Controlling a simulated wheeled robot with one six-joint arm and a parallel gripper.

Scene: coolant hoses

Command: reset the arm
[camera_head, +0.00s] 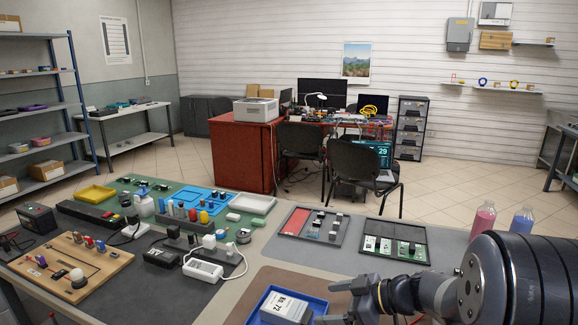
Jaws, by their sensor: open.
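My arm comes in from the lower right and reaches left across the near table. My gripper (335,302) is at its end, low in the picture, with its fingers pointing left. The fingers are apart and I see nothing held between them. They are just right of a blue tray (256,301) that holds a white and grey labelled box (284,308). I cannot tell whether a finger touches the tray. The lower part of the gripper is cut off by the picture edge.
A wooden board (114,264) with small parts, a white power strip (203,269) and dark part trays (309,226) crowd the table. Grey table surface (262,240) is free left of the dark trays.

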